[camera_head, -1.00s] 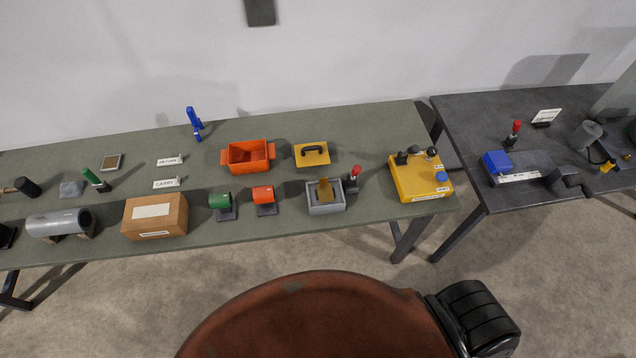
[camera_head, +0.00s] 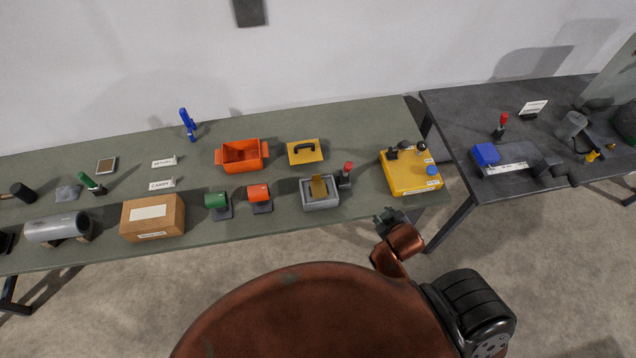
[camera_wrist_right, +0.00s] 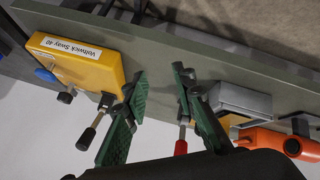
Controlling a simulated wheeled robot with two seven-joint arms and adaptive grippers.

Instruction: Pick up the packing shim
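A tan, plate-like piece (camera_head: 319,187), possibly the packing shim, stands tilted in a small grey tray (camera_head: 321,205) near the table's front edge. My right gripper (camera_head: 387,218) is in front of that edge, to the right of the tray and apart from it. In the wrist view the green fingers of my right gripper (camera_wrist_right: 160,76) are spread with nothing between them. The grey tray (camera_wrist_right: 242,99) shows to the right of the fingers there, and the tan piece is mostly hidden. My left gripper is not in view.
A red-handled tool (camera_head: 346,174) stands right beside the tray. A yellow box with knobs (camera_head: 411,175) lies farther right. An orange roller on a stand (camera_head: 259,195) is left of the tray, and a yellow lid with a handle (camera_head: 305,152) behind it. A dark second table (camera_head: 463,120) stands right.

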